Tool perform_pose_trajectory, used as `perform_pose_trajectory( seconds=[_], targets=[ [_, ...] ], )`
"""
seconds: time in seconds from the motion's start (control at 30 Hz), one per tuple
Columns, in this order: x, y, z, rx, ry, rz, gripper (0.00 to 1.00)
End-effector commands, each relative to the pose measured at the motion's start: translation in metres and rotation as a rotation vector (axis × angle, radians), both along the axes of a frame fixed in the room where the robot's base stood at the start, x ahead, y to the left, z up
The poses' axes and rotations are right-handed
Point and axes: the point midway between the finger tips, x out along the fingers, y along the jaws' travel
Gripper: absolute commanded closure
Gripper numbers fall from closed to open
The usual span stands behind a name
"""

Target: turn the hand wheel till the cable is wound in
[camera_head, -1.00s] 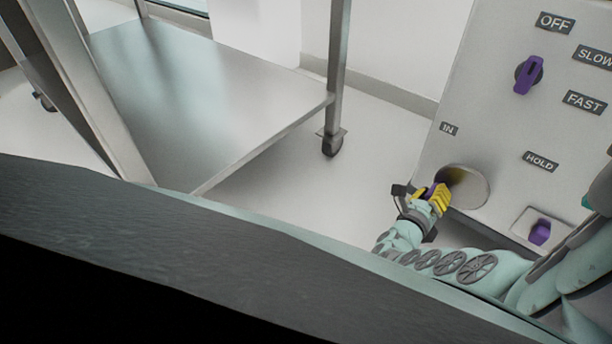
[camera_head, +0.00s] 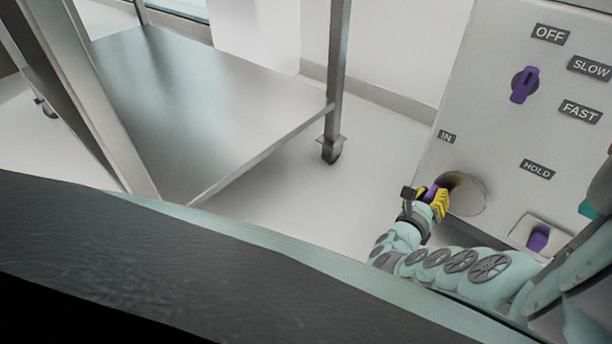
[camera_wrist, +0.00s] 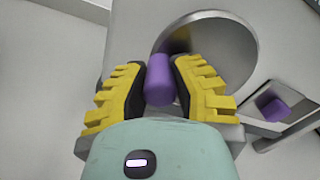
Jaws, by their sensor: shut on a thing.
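The hand wheel (camera_head: 468,197) is a round metal disc low on a grey control panel, with a purple crank handle standing out from it. In the wrist view, the disc (camera_wrist: 228,48) lies behind the purple handle (camera_wrist: 160,82). My gripper (camera_head: 438,199) has yellow ribbed fingers and is at the disc's left side. In the wrist view, the fingers of my gripper (camera_wrist: 160,88) are closed on both sides of the handle. An "IN" label (camera_head: 446,137) is above the wheel. No cable is visible in either view.
The panel also carries a purple selector knob (camera_head: 524,85) by the OFF, SLOW and FAST labels. A purple switch (camera_head: 538,238) sits in a recess below the HOLD label (camera_head: 538,169), close to my arm. A wheeled metal table (camera_head: 215,105) stands left, with clear floor between.

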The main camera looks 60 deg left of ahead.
Motion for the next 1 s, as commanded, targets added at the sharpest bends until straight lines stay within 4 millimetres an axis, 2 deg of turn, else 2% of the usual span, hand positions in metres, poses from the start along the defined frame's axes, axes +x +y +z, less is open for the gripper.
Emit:
perform_pose_trajectory(
  seconds=[0.07,0.1,0.4,0.77,1.0],
  targets=[
    [0.001,0.000,0.002,0.000,-0.008,-0.001,1.00],
    [0.001,0.000,0.002,0.000,-0.008,-0.001,0.74],
    [0.001,0.000,0.001,-0.001,-0.003,-0.001,0.44],
    [-0.002,0.000,-0.001,-0.003,0.000,0.000,0.44],
    [-0.014,-0.004,-0.003,-0.005,0.004,0.001,0.44]
  ],
)
